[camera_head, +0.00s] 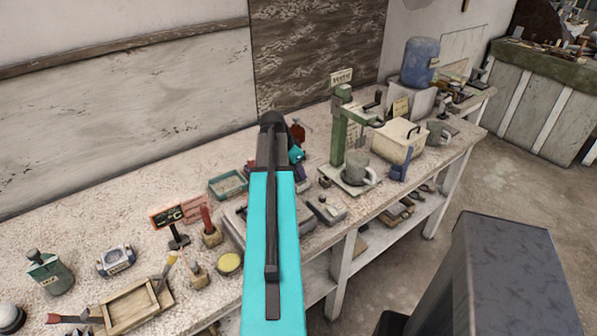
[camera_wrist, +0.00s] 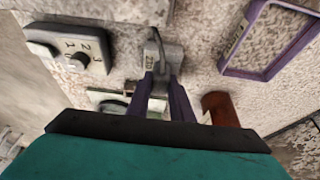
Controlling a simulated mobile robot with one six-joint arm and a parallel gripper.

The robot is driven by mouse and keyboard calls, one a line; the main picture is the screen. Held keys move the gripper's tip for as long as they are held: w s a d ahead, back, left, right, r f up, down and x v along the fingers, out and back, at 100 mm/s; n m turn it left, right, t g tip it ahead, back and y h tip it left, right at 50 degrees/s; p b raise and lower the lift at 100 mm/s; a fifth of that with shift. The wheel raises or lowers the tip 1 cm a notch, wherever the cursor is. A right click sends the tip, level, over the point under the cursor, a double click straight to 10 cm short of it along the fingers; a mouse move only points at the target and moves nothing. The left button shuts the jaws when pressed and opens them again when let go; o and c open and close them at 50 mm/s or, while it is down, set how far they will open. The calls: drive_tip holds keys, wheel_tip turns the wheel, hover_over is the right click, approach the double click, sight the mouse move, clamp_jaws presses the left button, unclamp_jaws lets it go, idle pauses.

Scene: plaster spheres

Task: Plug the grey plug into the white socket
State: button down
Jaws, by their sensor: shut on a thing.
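My gripper (camera_wrist: 162,78) shows in the wrist view, its purple fingers closed around the lower end of the grey plug (camera_wrist: 153,50). A dark cable rises from the plug. A pale plate (camera_wrist: 104,97) lies beside and partly behind the left finger; I cannot tell whether it is the white socket. Where the plug's tip meets anything is hidden by the fingers. In the head view my teal arm covers the plug and most of the gripper.
A grey box with a numbered dial (camera_wrist: 70,46), a purple frame (camera_wrist: 233,62) and a red-brown cylinder (camera_wrist: 219,108) lie close around the gripper. In the head view a green stand (camera_head: 338,135) and a cream box (camera_head: 398,142) stand right of my arm on the crowded bench (camera_head: 110,222).

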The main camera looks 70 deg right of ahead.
drive_tip(key=shift+f, duration=0.2)
drive_tip(key=c, duration=1.5)
unclamp_jaws()
drive_tip(key=shift+r, duration=0.1)
drive_tip(key=shift+r+p, duration=1)
drive_tip(key=shift+r, duration=0.9)
